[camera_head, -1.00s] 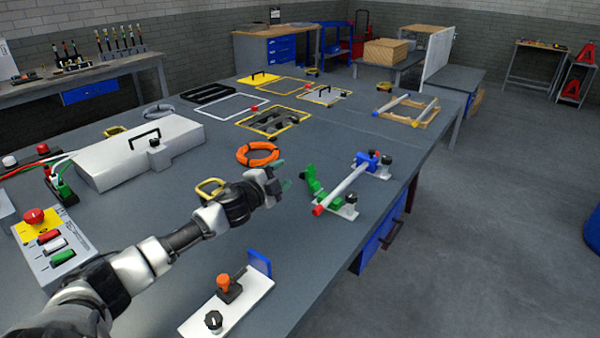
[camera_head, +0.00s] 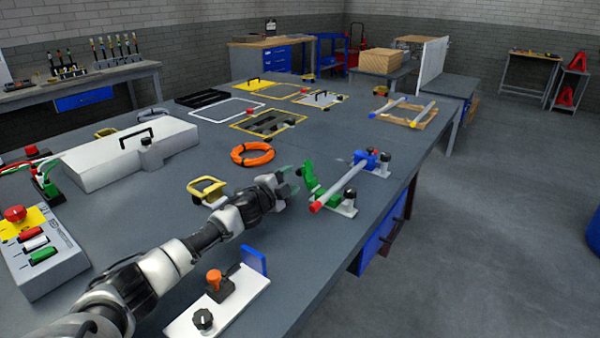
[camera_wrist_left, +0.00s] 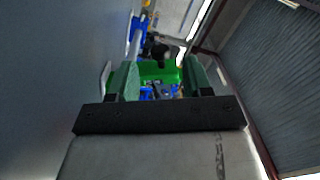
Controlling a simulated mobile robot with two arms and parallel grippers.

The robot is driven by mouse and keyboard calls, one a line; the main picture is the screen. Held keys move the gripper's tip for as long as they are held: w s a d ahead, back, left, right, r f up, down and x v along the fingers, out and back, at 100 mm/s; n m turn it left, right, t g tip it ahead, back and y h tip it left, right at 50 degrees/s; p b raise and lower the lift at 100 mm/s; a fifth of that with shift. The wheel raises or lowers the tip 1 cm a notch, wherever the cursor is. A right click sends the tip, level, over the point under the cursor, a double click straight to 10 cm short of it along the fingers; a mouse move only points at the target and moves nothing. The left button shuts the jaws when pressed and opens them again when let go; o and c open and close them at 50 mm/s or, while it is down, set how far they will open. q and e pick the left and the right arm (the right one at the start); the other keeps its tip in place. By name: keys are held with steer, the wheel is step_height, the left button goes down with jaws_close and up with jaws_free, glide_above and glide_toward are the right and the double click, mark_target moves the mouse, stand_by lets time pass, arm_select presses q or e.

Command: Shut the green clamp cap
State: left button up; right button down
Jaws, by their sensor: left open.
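The green clamp cap (camera_head: 308,174) stands swung up at the near end of the clamp fixture, beside a grey bar (camera_head: 340,186) with a red end. It looks open. In the left wrist view, a green part of this clamp (camera_wrist_left: 160,72) shows beyond and between the fingertips. My left gripper (camera_head: 291,180) is open, just left of the cap, its fingers pointing at it. In the left wrist view its green-padded fingers (camera_wrist_left: 163,82) are apart with nothing clearly held. I cannot tell whether they touch the cap. My right gripper is not in view.
A blue clamp (camera_head: 370,158) holds the bar's far end. Black knobs (camera_head: 349,196) stand beside the fixture. An orange coil (camera_head: 252,154) and a yellow handle (camera_head: 207,189) lie left of it. A white plate with an orange-topped part (camera_head: 214,278) is nearer. The table edge is to the right.

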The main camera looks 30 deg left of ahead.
mark_target(297, 174)
arm_select(q)
steer(key=shift+w+d, duration=0.15)
steer(key=shift+w, duration=1.25)
steer(key=shift+w+d, duration=0.1)
steer(key=shift+w, duration=1.25)
steer(key=shift+c, duration=0.3)
jaws_close()
